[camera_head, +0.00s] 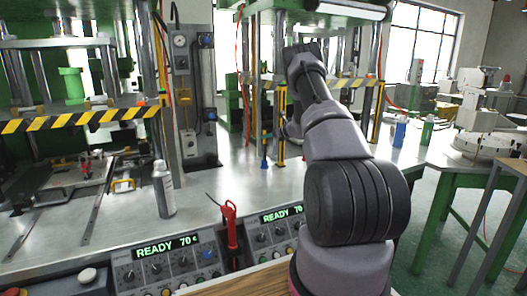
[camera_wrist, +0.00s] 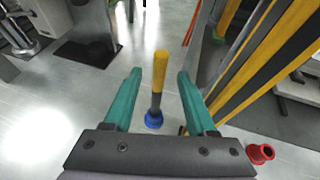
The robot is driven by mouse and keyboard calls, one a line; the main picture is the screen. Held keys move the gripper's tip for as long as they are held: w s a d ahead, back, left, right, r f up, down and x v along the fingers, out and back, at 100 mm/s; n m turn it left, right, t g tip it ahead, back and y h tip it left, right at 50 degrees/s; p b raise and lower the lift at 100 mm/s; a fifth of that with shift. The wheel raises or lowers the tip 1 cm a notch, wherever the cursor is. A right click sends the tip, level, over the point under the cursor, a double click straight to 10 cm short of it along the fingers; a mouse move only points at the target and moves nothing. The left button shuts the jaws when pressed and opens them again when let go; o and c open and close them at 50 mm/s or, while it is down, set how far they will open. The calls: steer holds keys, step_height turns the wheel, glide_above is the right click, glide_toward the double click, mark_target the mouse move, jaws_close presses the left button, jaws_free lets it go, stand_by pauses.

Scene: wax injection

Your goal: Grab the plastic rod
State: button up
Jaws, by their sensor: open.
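In the wrist view, an upright rod (camera_wrist: 160,75) has a yellow upper part, a dark lower part and a blue base (camera_wrist: 153,120). It appears to be the plastic rod. My gripper (camera_wrist: 160,74) is open, with one teal finger on each side of the rod in the picture. Gaps show between the rod and both fingers; its depth relative to the fingertips is hard to tell. In the head view, a small blue-based object (camera_head: 264,162) stands on the metal table, left of my arm, and may be the same rod. My fingers are not clearly visible there.
A yellow-and-black striped bar (camera_wrist: 262,62) crosses the wrist view's right side. A red hollow piece (camera_wrist: 260,153) lies at lower right. In the head view, a spray can (camera_head: 163,188) and red-handled tool (camera_head: 230,225) stand nearer; press columns (camera_head: 281,125) stand behind.

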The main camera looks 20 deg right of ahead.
mark_target(265, 149)
steer(key=x, duration=0.7)
steer(key=shift+f, duration=0.3)
steer(key=shift+s, duration=0.1)
jaws_close()
